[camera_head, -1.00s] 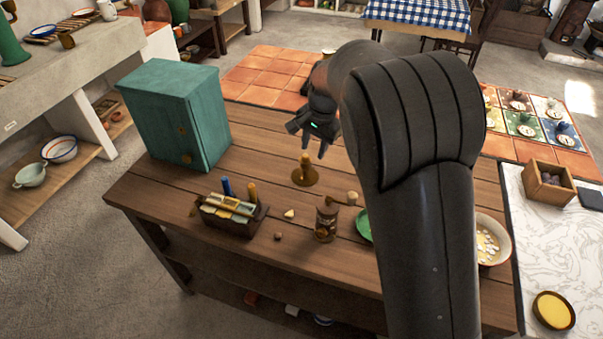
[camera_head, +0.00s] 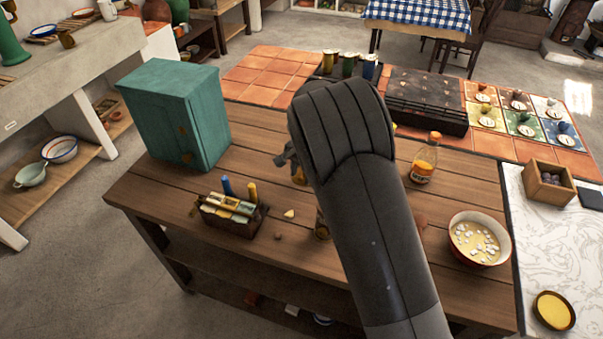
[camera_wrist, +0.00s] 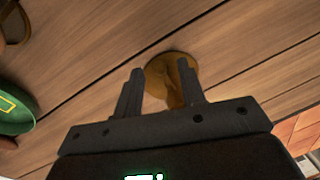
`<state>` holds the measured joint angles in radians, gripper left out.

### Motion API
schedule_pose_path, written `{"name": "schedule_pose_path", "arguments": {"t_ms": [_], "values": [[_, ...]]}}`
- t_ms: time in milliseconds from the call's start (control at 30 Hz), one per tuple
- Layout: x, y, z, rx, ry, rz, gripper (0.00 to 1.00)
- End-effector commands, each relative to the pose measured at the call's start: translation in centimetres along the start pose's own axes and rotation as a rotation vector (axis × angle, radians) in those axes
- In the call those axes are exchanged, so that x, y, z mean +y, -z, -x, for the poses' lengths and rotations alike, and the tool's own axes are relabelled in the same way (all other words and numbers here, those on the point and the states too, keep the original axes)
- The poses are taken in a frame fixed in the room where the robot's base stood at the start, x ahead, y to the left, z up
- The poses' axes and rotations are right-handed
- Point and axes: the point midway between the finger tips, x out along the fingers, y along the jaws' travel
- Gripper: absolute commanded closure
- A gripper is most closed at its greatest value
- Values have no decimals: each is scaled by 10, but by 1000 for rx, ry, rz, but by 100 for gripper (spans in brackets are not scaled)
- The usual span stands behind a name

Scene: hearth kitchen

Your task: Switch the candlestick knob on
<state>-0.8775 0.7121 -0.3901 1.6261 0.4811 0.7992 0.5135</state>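The brass candlestick (camera_head: 299,177) stands on the wooden table, mostly hidden behind my arm in the head view. In the wrist view the candlestick (camera_wrist: 176,75) shows its round base and upright stem between my fingers. My gripper (camera_wrist: 160,72) is open, with one finger on each side of the stem. I cannot tell whether the fingers touch it. In the head view only a small part of my gripper (camera_head: 283,158) shows beside my arm. I cannot make out a separate knob on the candlestick.
On the wooden table (camera_head: 150,190) are a teal cabinet (camera_head: 160,120), a box of coloured sticks (camera_head: 230,218), an orange bottle (camera_head: 424,160) and a bowl (camera_head: 478,240). A green dish (camera_wrist: 14,112) lies left of my gripper in the wrist view.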

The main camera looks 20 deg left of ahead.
Motion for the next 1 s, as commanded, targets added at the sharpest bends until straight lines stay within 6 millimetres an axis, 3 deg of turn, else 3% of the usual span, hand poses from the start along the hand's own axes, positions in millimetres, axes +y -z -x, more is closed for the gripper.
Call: {"name": "schedule_pose_path", "arguments": {"t_ms": [267,700,1000], "values": [[0,0,-2,0,0,0,63],[0,0,-2,0,0,1,98],[0,-1,-2,25,6,5,100]]}}
